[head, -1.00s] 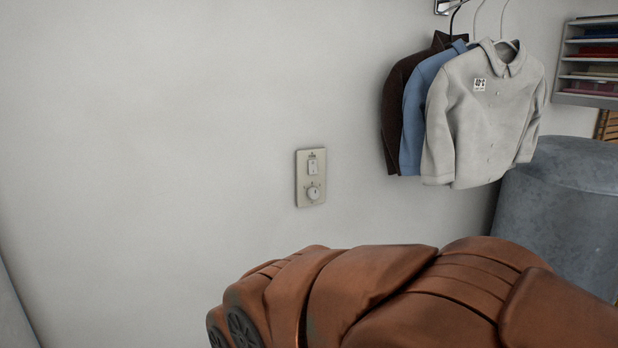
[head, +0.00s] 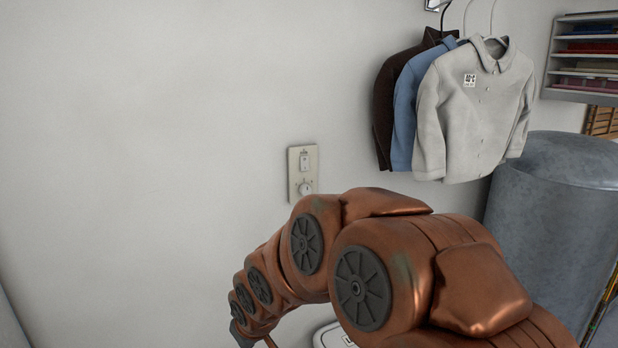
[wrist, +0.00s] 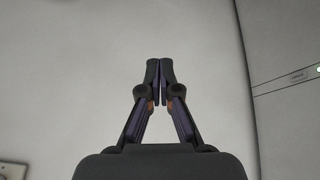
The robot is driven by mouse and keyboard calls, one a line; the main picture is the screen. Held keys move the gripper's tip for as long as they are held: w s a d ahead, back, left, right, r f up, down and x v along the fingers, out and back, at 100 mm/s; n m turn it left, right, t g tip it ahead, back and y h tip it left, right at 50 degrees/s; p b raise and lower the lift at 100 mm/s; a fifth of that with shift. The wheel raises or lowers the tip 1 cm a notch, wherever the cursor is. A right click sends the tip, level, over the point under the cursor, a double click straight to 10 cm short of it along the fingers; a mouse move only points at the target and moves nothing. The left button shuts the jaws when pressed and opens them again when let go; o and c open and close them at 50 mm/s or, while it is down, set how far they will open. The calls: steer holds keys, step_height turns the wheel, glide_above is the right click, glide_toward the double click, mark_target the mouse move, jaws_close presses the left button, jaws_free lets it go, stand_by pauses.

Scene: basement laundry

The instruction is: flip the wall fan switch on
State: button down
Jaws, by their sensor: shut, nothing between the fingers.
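I cannot tell which way the rocker is set. In the wrist view, my gripper (wrist: 159,76) is shut and empty, pointing at a bare pale wall. A corner of a plate (wrist: 14,172) shows at the bottom left there, apart from the fingers and mostly cut off. My fingertips are not clear in the head view.
Dark, blue and off-white shirts (head: 472,115) hang right of the plate. A grey-blue cylindrical tank (head: 552,220) and a wall shelf (head: 590,55) stand further right. In the wrist view, a grey panel (wrist: 290,60) with a small light is at right. The wall left of the plate is bare.

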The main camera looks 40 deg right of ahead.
steer(key=w+d+r+t, duration=0.3)
steer(key=w+d+t, duration=0.2)
steer(key=w+d, duration=0.25)
steer(key=w+d+r+t, duration=0.35)
steer(key=w+d, duration=0.25)
steer(key=w, duration=0.2)
steer(key=s+d+r+m+t+h, duration=0.2)
steer(key=s+d+r+t+h, duration=0.1)
steer(key=s+d+r+t, duration=0.2)
steer(key=s+d+r+m+t+h, duration=0.2)
steer(key=s+d+r+t+h, duration=0.2)
steer(key=d, duration=0.6)
step_height(320, 180, up, 3)
steer(key=s+t, duration=0.1)
steer(key=s, duration=0.1)
steer(key=shift+s+d, duration=0.25)
steer(key=shift+s, duration=0.15)
